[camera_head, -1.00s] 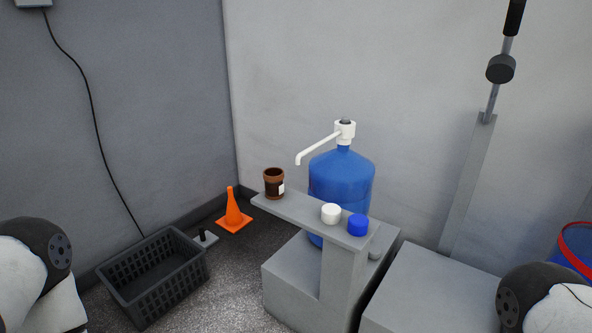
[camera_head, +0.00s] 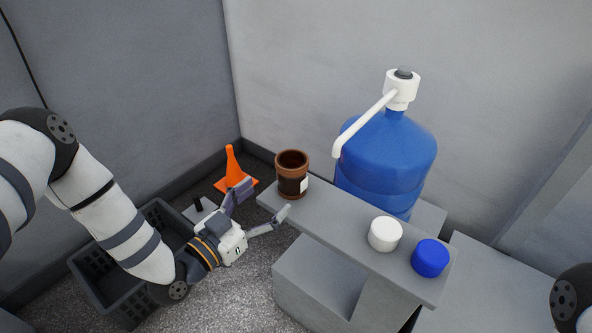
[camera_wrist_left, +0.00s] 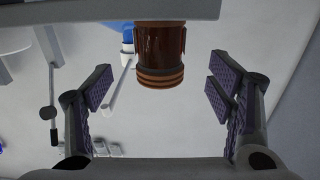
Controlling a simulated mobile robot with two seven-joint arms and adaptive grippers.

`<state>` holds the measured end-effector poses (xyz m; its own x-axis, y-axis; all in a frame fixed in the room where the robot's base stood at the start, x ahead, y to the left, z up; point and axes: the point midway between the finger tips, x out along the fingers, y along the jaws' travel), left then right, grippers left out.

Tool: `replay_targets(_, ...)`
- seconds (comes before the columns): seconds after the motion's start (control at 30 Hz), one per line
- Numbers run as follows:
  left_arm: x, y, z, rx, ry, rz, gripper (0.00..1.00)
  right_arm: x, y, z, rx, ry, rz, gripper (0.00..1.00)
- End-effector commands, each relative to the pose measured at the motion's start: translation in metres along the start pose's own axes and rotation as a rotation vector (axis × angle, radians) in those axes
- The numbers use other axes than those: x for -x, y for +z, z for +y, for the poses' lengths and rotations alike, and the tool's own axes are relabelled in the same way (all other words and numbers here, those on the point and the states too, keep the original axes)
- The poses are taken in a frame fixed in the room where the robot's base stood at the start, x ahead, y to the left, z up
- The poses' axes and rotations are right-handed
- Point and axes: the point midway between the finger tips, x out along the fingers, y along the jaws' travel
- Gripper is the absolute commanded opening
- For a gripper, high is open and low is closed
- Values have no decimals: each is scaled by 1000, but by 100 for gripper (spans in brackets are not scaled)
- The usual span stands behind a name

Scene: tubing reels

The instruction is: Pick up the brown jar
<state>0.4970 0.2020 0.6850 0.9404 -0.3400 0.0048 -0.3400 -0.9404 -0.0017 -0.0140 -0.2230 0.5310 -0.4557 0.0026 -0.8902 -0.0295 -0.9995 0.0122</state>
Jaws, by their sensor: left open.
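The brown jar (camera_head: 291,176) stands upright near the left end of the narrow grey shelf (camera_head: 335,232), with a white label on its side. It also shows in the left wrist view (camera_wrist_left: 161,60), upside down in the picture, between and ahead of the fingers. My left gripper (camera_head: 262,205) is open and empty, just left of the jar and apart from it. Its fingers also show in the left wrist view (camera_wrist_left: 160,92), spread on either side with purple-grey pads. My right gripper is not in view; only part of my right arm shows at the lower right.
A white cap (camera_head: 385,234) and a blue cap (camera_head: 430,258) sit further right on the shelf. A blue water bottle (camera_head: 388,158) with a white pump (camera_head: 400,90) stands behind it. An orange cone (camera_head: 234,170) and a black crate (camera_head: 82,262) are on the floor at left.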

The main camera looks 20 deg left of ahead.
Motion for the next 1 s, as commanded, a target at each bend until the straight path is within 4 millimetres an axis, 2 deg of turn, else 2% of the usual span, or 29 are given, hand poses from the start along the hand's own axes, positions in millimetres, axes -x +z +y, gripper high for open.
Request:
replay_targets(0.1,-26,2,0,0,1,0,75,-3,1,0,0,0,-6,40)
replay_targets(0.27,-47,2,0,1,1,-2,75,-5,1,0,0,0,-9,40)
replay_targets(0.5,-90,6,-1,1,1,-4,75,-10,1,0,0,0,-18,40)
replay_targets(0.6,-97,5,-1,3,2,-5,75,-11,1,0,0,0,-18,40)
replay_targets(0.77,-97,5,-1,3,2,-5,75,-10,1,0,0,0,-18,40)
replay_targets(0.87,-96,5,-1,3,2,-5,57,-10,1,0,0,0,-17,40)
replay_targets(1.0,-96,5,-1,3,1,-5,25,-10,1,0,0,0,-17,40)
